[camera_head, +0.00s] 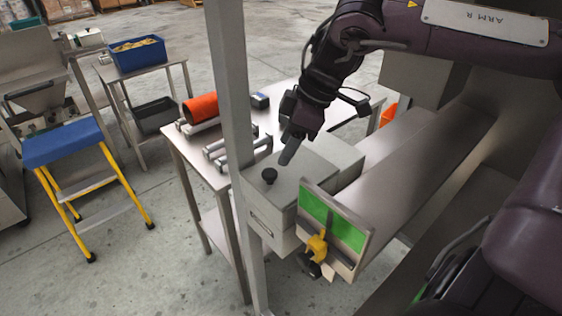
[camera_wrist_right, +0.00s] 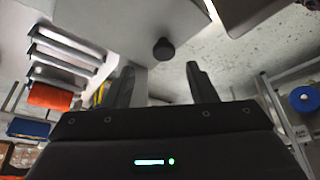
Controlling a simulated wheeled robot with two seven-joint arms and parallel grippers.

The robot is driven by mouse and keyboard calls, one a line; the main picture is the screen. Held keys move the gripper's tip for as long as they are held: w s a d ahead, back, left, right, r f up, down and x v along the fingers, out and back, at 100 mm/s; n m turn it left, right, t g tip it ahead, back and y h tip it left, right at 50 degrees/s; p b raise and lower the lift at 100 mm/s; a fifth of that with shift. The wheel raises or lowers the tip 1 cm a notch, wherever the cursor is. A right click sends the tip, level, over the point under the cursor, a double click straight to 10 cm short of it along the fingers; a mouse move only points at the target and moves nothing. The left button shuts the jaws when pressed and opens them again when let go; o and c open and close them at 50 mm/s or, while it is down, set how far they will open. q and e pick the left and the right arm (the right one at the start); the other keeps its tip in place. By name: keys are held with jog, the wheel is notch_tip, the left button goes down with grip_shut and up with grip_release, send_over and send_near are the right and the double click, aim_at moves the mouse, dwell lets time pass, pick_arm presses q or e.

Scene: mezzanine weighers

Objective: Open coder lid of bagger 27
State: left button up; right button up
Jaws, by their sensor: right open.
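The coder is a grey box (camera_head: 266,220) beside a metal post, with a flat lid (camera_head: 300,182) lying shut on top. A round black knob (camera_head: 269,175) stands up from the lid; it also shows in the right wrist view (camera_wrist_right: 163,48), ahead of and between the fingertips. My right gripper (camera_head: 289,154) is just behind and above the knob, pointing down toward the lid. In the wrist view its two fingers (camera_wrist_right: 160,70) are apart with nothing between them. The knob appears clear of both fingers. My left gripper is not in view. No bagger number is readable.
A table behind holds an orange roll (camera_head: 200,107) and metal bars. A blue-topped step stool (camera_head: 63,142) stands farther left.

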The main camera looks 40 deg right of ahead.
aim_at(270, 172)
jog(key=x, duration=0.2)
jog(key=a+x, duration=0.1)
jog(key=x, duration=0.2)
jog(key=shift+p, duration=0.4)
jog(key=shift+w+a+f, duration=0.1)
jog(key=shift+w+f, duration=0.1)
jog(key=shift+f, duration=0.45)
jog(key=shift+c, duration=0.4)
grip_shut()
